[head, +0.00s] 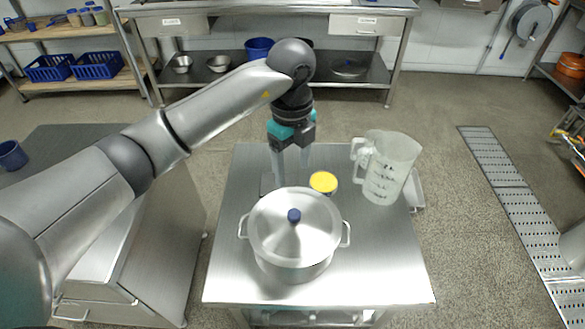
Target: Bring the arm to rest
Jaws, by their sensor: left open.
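My left arm comes in from the left and reaches over the steel table (375,280). My left gripper (291,170) points down behind the lidded pot, its two fingers apart with nothing seen between them. The pot's lid partly hides the area below the fingertips, so I cannot tell how high they are above the table. My right gripper is not in view.
The steel pot (292,262) has a lid with a blue knob (294,215). A yellow-topped container (323,182) and a clear measuring jug (388,168) stand behind it to the right. Another steel surface (150,235) with a blue cup (12,155) lies left.

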